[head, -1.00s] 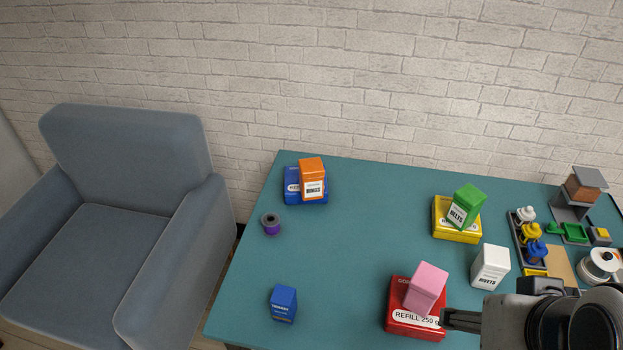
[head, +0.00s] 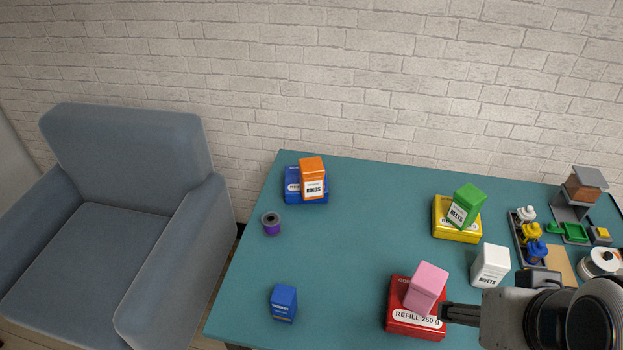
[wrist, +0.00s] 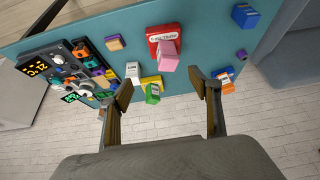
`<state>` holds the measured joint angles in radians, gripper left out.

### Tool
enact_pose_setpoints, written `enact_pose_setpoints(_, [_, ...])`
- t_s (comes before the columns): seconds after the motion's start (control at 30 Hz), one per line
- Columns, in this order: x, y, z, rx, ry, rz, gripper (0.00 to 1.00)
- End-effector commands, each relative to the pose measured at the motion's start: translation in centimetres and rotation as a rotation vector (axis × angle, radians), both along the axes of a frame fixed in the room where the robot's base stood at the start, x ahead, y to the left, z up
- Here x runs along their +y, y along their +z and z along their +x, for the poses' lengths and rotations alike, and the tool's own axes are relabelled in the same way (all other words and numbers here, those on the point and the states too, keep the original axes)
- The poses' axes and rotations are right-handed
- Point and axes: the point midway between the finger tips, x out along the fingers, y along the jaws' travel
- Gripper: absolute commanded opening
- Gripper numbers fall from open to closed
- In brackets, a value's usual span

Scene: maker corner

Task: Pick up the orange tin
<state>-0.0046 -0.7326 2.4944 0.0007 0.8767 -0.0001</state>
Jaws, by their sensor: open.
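The orange tin (head: 312,172) stands upright on a flat blue box (head: 292,197) at the back left of the table, a white label on its front. In the wrist view the orange tin (wrist: 227,87) shows beyond the right fingertip, beside the blue box (wrist: 222,72). My gripper (head: 462,313) is at the front right in the head view, far from the orange tin, by the red box. In the wrist view my gripper (wrist: 167,92) has its fingers wide apart with nothing between them.
A pink tin (head: 427,287) stands on a red box (head: 412,328). A green tin (head: 466,206) is on a yellow box (head: 445,231); a white tin (head: 490,266) stands near. A blue tin (head: 284,303) and a purple spool (head: 271,224) are at left. The table (head: 350,250) middle is clear.

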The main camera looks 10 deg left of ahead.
Motion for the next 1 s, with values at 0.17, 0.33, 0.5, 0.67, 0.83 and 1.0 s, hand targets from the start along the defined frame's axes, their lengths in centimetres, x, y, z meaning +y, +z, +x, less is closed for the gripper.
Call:
enact_pose_setpoints(0.17, [0.5, 0.3, 2.5, -0.028, 0.015, 0.002, 0.62])
enact_pose_setpoints(0.33, [1.2, 0.7, 6.2, -0.076, 0.036, 0.007, 0.62])
enact_pose_setpoints(0.5, [2.2, 0.9, 10.2, -0.131, 0.057, 0.014, 0.62])
enact_pose_setpoints(0.67, [3.3, 0.9, 13.9, -0.181, 0.076, 0.019, 0.62])
enact_pose_setpoints(0.83, [4.6, 0.7, 17.7, -0.235, 0.098, 0.027, 0.62])
enact_pose_setpoints(1.0, [6.0, 0.3, 21.4, -0.289, 0.118, 0.035, 0.62])
